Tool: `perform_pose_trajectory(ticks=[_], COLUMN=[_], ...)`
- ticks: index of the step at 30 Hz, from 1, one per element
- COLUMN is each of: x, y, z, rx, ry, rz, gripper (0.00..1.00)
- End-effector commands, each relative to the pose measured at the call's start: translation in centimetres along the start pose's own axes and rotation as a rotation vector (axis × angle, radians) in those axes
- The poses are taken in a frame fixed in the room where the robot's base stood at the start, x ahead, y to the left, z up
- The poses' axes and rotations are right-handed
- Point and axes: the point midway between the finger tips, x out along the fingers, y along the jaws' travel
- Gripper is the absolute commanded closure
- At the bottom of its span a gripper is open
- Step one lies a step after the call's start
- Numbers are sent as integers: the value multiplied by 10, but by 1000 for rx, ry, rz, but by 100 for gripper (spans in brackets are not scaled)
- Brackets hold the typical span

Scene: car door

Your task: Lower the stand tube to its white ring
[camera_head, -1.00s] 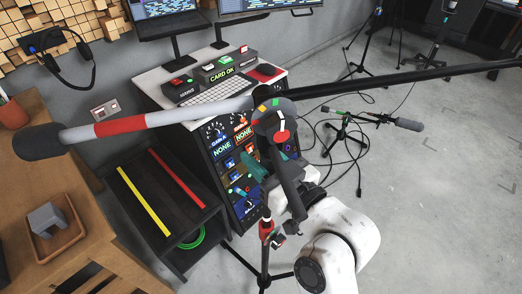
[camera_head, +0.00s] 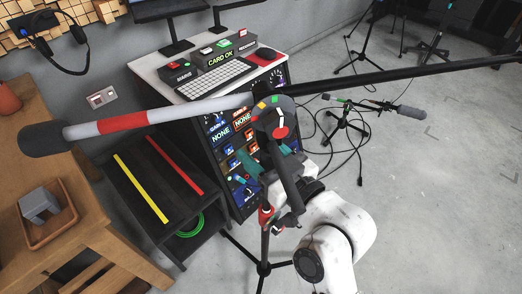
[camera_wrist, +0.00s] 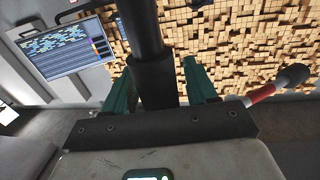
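The dark stand tube (camera_head: 286,178) rises from a black tripod to a round head (camera_head: 273,115) with coloured marks. A long boom (camera_head: 170,113), banded white and red at the left and black at the right, crosses that head. A red clamp (camera_head: 265,216) sits low on the stand. My gripper (camera_head: 265,162) has green fingers beside the tube. In the wrist view, the fingers stand on either side of the thick black tube (camera_wrist: 153,80), seemingly closed on it. I cannot make out a white ring on the tube.
A console desk (camera_head: 150,67) with keyboard (camera_head: 215,79) stands behind the stand. A low black bench (camera_head: 155,180) with yellow and red strips is at left, near a wooden table (camera_head: 85,215). Another microphone stand (camera_head: 345,125) and cables lie right. Lower right floor is open.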

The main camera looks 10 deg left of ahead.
Motion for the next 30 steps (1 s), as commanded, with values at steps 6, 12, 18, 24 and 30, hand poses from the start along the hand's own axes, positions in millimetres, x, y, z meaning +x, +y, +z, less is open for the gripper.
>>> perform_pose_trajectory(ticks=[6,12,18,24,30], x=[-4,-33,-72,-99,-108], y=[0,0,1,1,0], z=[0,1,2,1,0], rx=[-1,-1,1,0,0], ry=[2,0,-1,-1,0], rz=[1,2,3,2,0], gripper=[43,43,43,43,43])
